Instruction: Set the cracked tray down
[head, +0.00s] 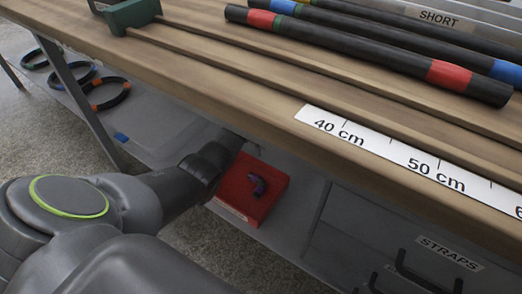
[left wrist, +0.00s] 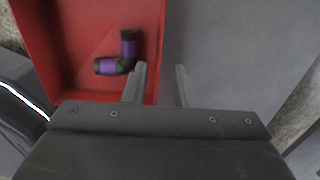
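The red tray (head: 236,193) is on the grey lower shelf under the bench. A bent hose fitting with purple bands (head: 257,184) lies in it. In the left wrist view the tray (left wrist: 70,60) fills the upper left, with the purple-banded elbow (left wrist: 119,56) inside, near the tray's right wall. A slightly different red patch shows on the tray floor; I cannot tell whether it is a crack. My left gripper (left wrist: 160,76) is open, one finger over the tray's inside and the other outside its right wall. In the head view its fingers are hidden. My right gripper is not in view.
The wooden bench top (head: 190,70) overhangs the shelf, with black hoses (head: 370,55) and a centimetre scale (head: 400,150) on it. Coiled hoses (head: 108,95) lie at left. A grey STRAPS drawer (head: 400,265) is right of the tray. Bare shelf (left wrist: 220,50) lies beside the tray.

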